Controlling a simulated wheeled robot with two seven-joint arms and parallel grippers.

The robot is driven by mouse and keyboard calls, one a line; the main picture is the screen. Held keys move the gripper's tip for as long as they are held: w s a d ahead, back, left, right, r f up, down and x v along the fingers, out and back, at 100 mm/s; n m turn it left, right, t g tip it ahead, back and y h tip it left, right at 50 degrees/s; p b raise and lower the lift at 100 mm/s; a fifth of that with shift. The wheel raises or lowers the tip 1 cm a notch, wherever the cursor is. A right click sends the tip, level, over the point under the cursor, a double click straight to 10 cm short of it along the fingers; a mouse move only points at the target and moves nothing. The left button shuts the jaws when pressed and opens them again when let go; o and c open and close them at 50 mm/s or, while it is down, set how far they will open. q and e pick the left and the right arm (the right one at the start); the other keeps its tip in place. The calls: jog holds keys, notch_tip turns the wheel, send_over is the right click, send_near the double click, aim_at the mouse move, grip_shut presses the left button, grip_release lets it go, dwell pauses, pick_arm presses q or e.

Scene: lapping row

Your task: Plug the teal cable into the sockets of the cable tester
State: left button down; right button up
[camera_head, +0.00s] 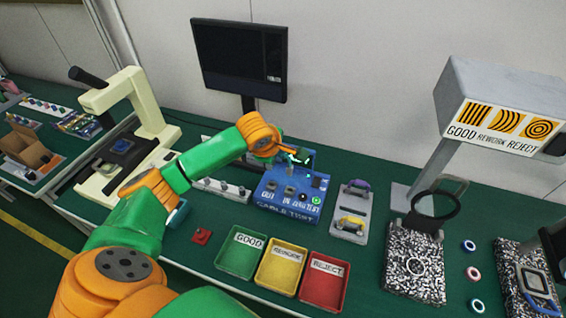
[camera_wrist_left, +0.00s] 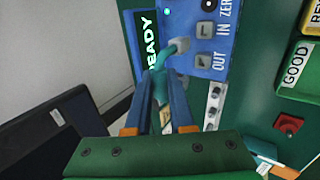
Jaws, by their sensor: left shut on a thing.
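The blue cable tester (camera_head: 262,196) stands on the green bench in the head view, with OUT and IN sockets on its face. Its blue panel also fills the top of the left wrist view (camera_wrist_left: 222,42), where a screen reads READY. My left gripper (camera_head: 279,150) is above the back of the tester, shut on the teal cable (camera_head: 300,157). In the left wrist view the teal cable (camera_wrist_left: 161,82) sits between the fingertips, and a pale grey plug (camera_wrist_left: 180,46) leans over the panel beside the sockets. I cannot tell whether the plug touches the panel. My right gripper is out of view.
Green GOOD (camera_head: 238,262), yellow REWORK (camera_head: 277,275) and red REJECT (camera_head: 322,291) trays lie in front of the tester. A monitor (camera_head: 240,55) stands behind it. A grey holder with purple and yellow handles (camera_head: 350,224) is to its right.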

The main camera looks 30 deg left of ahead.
pick_arm(q)
jog(key=shift+w+d, duration=0.1)
jog(key=shift+d, duration=0.1)
jog(key=shift+f+p, duration=0.2)
jog(key=shift+p, duration=0.15)
notch_tip(320, 180, down, 6)
jog(key=b, duration=0.3)
jog(key=shift+r, duration=0.25)
jog(key=shift+p, duration=0.35)
dwell(0.6)
